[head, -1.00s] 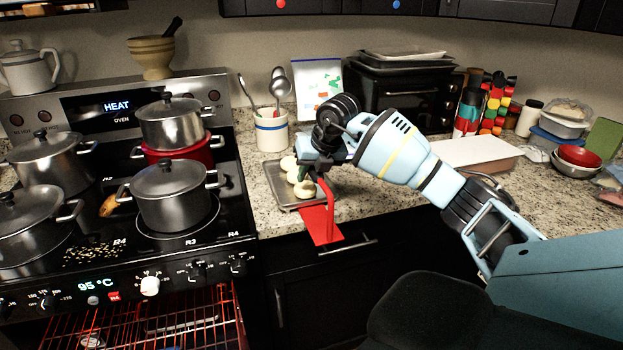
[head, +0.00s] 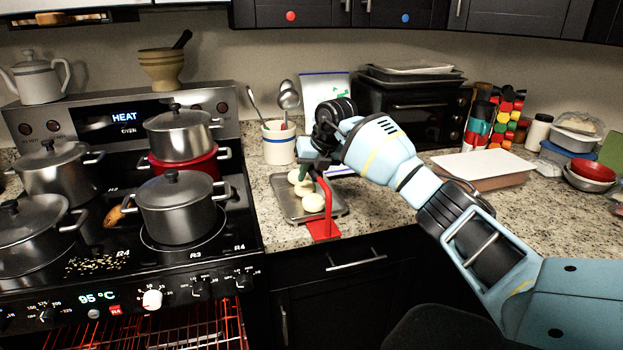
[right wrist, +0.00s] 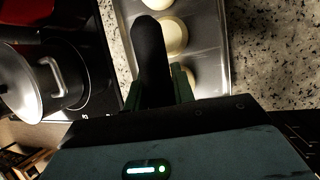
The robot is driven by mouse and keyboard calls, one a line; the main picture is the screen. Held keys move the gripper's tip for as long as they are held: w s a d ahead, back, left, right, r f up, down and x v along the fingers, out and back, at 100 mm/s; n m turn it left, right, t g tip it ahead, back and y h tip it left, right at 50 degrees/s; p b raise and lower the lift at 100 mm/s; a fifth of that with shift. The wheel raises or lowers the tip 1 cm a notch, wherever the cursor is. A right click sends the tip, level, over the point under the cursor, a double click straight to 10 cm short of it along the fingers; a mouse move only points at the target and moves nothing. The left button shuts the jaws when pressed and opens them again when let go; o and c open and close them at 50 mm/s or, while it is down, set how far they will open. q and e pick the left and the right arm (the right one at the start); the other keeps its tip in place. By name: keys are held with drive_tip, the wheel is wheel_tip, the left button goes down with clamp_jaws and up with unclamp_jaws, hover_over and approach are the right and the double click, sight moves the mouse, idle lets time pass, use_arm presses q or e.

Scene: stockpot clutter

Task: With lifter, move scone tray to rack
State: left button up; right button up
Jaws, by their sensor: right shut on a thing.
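The scone tray (head: 284,208) is a grey metal tray on the counter right of the stove, holding pale round scones (head: 313,202). It also shows in the right wrist view (right wrist: 215,75). The red lifter (head: 324,229) stands at the tray's front edge, with its flat plate partly showing and its upright rising to my gripper. How far the plate reaches under the tray is hidden. My right gripper (head: 318,168) is shut on the lifter's handle, dark in the right wrist view (right wrist: 151,60), above the tray. The oven rack (head: 190,335) shows at the bottom left. My left gripper is not in view.
Pots (head: 176,208) crowd the stovetop left of the tray. A utensil crock (head: 279,147) stands close behind the tray. A toaster oven (head: 415,112) and a lidded pale box (head: 482,172) are to the right.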

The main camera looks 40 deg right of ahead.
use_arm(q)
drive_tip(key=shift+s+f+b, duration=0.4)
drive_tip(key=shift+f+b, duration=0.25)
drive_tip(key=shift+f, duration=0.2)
use_arm(e)
drive_tip(key=shift+w+d, duration=0.45)
drive_tip(key=shift+w, duration=0.45)
drive_tip(key=shift+w+d, duration=0.4)
drive_tip(key=shift+w, duration=0.45)
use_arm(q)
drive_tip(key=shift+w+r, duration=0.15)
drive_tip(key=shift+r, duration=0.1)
use_arm(e)
drive_tip(key=shift+r, duration=0.35)
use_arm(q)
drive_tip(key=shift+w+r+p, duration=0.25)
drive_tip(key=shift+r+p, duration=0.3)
use_arm(e)
drive_tip(key=shift+r, duration=0.7)
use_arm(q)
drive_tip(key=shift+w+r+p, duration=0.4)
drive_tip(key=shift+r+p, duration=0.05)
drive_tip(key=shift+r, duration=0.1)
use_arm(e)
drive_tip(key=shift+r, duration=0.8)
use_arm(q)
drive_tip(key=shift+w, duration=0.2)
